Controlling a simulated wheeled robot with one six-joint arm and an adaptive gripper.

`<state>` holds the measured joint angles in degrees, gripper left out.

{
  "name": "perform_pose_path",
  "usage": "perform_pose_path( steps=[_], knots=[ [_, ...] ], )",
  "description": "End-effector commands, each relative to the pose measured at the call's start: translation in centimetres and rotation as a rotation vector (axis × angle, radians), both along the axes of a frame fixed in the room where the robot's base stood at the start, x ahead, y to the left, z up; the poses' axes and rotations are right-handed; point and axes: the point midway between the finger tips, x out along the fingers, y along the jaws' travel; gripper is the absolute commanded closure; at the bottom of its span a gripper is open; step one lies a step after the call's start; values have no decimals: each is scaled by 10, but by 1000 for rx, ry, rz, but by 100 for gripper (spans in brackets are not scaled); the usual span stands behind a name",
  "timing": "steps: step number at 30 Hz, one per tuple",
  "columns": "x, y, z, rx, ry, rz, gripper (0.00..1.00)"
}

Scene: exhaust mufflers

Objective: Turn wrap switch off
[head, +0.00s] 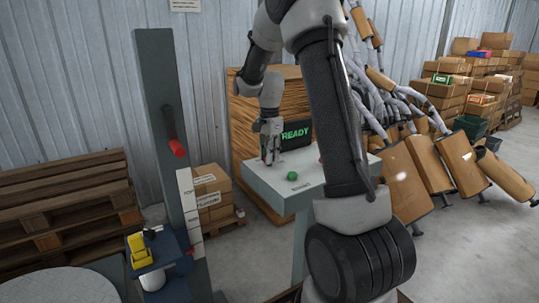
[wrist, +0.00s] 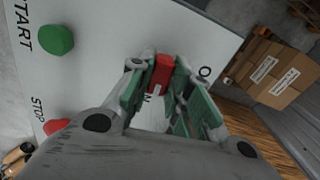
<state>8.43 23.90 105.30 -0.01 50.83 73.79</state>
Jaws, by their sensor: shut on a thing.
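The control panel (head: 268,190) is a light grey slanted top on a stand in the head view. It carries a green START button (head: 291,175), also in the wrist view (wrist: 57,40), and a red STOP button (wrist: 55,126). A small red switch knob (wrist: 161,70) with a white mark stands between the fingers of my gripper (wrist: 160,84), which is shut on it. Letters beside the knob are partly hidden, so I cannot tell which position it points to. In the head view my gripper (head: 271,148) reaches down at the panel's far left.
A dark screen (head: 297,133) reading READY stands behind the panel. A grey post (head: 163,110) with a red-ended lever (head: 176,146) stands at left. Cardboard boxes (head: 209,190) sit behind it. Mufflers (head: 405,175) hang and lean at right.

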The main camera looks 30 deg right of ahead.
Motion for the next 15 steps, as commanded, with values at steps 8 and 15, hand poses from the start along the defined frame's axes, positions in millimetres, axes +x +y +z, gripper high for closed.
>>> perform_pose_path(
  steps=[8, 15],
  knots=[
    [0, 0, 0, 0, -1, 223, 100],
    [0, 0, 1, -1, -1, 452, 100]
  ],
)
